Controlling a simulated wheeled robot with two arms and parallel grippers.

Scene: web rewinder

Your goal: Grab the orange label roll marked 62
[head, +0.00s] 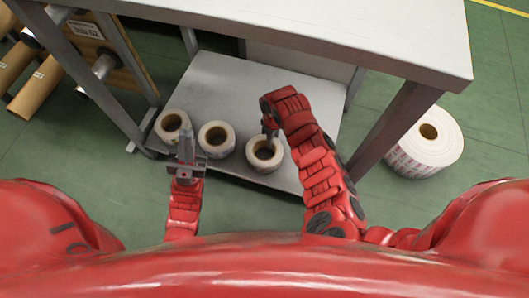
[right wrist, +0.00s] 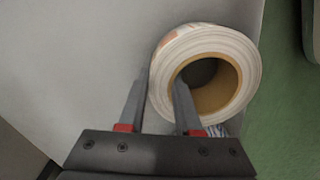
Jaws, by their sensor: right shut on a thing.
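Three whitish label rolls with brown cores stand on the lower shelf: a left roll (head: 166,136), a middle roll (head: 216,150) and a right roll (head: 263,167). No number is readable on any of them. My right gripper (head: 268,138) is shut on the wall of the right roll. In the right wrist view (right wrist: 160,85), one finger is inside the core and the other is outside against this roll (right wrist: 245,45), which has faint orange-red print at its upper left. My left gripper (head: 186,148) is empty, in front of the gap between the left and middle rolls; its opening is unclear.
The grey lower shelf (head: 225,85) lies beneath a light tabletop (head: 380,25), with table legs at both sides. A large white roll with red print (head: 440,150) stands on the green floor at right. Brown tubes (head: 38,88) are at far left.

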